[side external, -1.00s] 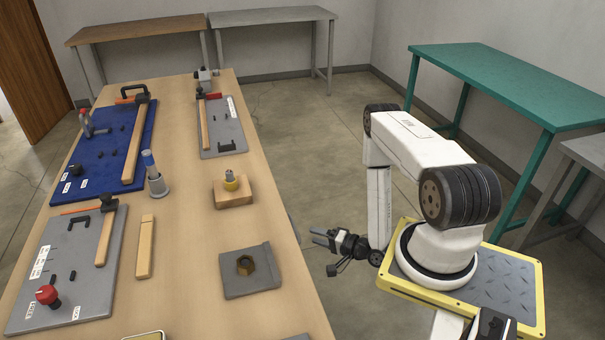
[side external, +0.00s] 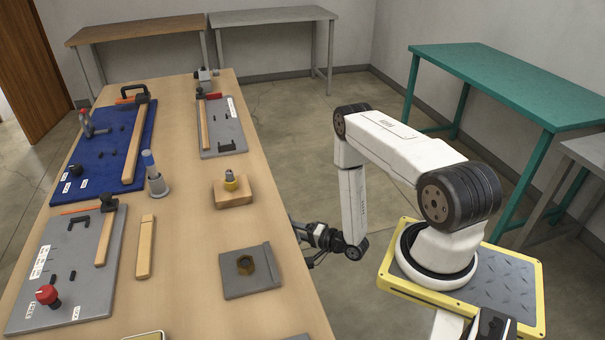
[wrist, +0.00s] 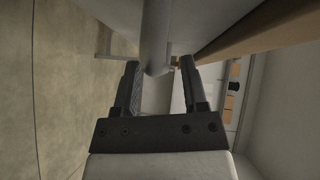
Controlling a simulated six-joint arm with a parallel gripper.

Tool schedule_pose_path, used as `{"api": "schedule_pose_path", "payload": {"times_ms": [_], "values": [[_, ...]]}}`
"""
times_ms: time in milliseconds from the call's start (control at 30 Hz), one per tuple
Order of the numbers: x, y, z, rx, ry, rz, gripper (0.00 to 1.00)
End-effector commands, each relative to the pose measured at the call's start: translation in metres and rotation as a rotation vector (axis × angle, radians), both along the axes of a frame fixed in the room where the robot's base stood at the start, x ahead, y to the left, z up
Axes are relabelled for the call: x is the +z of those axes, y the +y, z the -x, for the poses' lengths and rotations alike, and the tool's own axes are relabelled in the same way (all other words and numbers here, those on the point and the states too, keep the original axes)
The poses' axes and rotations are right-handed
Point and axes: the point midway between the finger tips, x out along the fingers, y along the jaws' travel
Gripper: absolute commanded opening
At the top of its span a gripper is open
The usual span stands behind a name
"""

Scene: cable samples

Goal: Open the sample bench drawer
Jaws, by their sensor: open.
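In the wrist view a grey, rounded bar, apparently the drawer handle (wrist: 157,35), runs from the top edge down between the fingertips of my gripper (wrist: 158,62). The fingers are apart, one on each side of it; whether either touches it I cannot tell. Behind the bar is a pale grey panel, apparently the drawer front (wrist: 205,20). In the side view my gripper (side external: 310,235) is at the right edge of the sample bench (side external: 190,250), its fingertips partly hidden by the bench top. The drawer itself is hidden there.
A green table (side external: 510,80) stands at the right.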

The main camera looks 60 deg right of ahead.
Motion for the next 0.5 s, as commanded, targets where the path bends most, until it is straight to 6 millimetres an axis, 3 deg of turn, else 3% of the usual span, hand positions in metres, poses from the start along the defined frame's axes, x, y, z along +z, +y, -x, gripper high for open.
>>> {"api": "schedule_pose_path", "payload": {"times_ms": [200,500], "values": [[-0.0012,0.0001,-0.0121,0.000,-0.001,0.000,0.55],[-0.0015,-0.0001,-0.0138,-0.001,-0.001,0.000,0.55]]}}
